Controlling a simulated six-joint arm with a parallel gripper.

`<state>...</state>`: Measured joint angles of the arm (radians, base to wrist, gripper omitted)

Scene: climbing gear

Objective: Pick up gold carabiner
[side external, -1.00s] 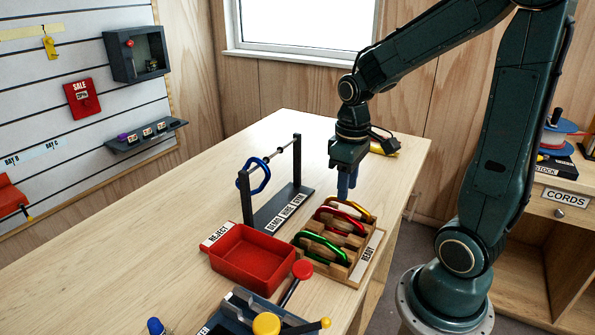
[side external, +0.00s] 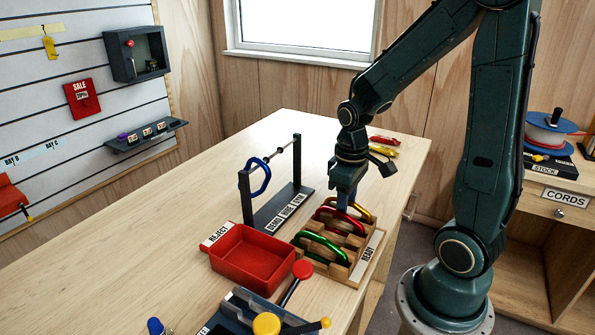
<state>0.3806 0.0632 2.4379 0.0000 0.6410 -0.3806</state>
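The gold carabiner (side external: 369,215) stands on edge in the far slot of the wooden READY rack (side external: 372,253), partly hidden by my gripper. The red carabiner (side external: 357,227) and the green carabiner (side external: 336,252) stand in the nearer slots. My gripper (side external: 344,203) points down at the far end of the rack, its blue fingertips at the height of the carabiner tops, overlapping the gold one in this view. I cannot tell whether the fingers touch it or how far apart they are.
A red REJECT bin (side external: 252,258) stands left of the rack. The DEMO hang stand (side external: 249,202), with a blue carabiner (side external: 258,177) on its bar, is behind it. A red lever (side external: 302,270) rises in front. Red and yellow items (side external: 384,146) lie at the far table end.

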